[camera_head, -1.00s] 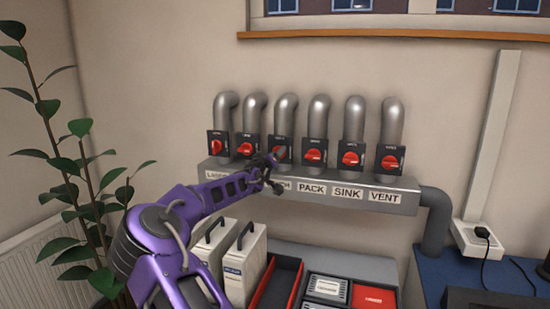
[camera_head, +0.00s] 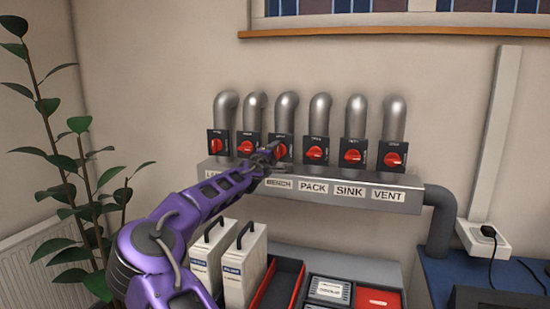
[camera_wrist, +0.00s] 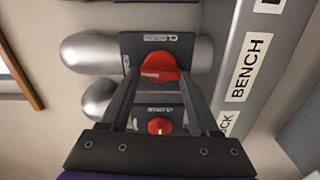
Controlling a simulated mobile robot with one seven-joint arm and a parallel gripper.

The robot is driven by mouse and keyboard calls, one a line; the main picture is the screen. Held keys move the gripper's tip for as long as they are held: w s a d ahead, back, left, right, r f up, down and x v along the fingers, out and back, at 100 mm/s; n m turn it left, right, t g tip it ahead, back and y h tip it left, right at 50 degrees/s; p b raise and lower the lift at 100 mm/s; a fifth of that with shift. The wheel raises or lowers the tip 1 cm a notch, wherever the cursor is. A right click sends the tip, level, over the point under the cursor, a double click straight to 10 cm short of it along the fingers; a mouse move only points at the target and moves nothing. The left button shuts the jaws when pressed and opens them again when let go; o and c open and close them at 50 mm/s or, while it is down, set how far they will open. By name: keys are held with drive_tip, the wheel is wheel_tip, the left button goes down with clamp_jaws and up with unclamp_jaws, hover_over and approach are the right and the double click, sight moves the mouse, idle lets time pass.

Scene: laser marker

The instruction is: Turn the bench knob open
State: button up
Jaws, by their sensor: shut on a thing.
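The bench knob is the red rotary knob (camera_head: 281,149) on a black plate, third from the left in the row. It also shows in the wrist view (camera_wrist: 160,65), level with the BENCH label (camera_wrist: 247,67). My gripper (camera_head: 273,151) is at this knob, reaching in from the lower left. In the wrist view my two dark fingers (camera_wrist: 160,76) stand on either side of the red knob and are shut on it. The fingers hide part of its plate. The knob's exact turn angle is hard to tell.
Similar red knobs sit close on both sides, including one to the left (camera_head: 248,148) and one to the right (camera_head: 316,152). Grey pipes (camera_head: 288,108) rise above them. A labelled grey duct (camera_head: 400,198) runs below. White binders (camera_head: 244,265) and a red tray (camera_head: 283,284) stand underneath.

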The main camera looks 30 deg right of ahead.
drive_tip(key=shift+n, duration=0.6)
drive_tip(key=o, duration=1.4)
drive_tip(key=shift+c, duration=0.2)
drive_tip(key=v, duration=1.7)
drive_tip(key=shift+a+b, duration=0.15)
drive_tip(key=shift+b, duration=0.25)
drive_tip(key=shift+s, duration=0.15)
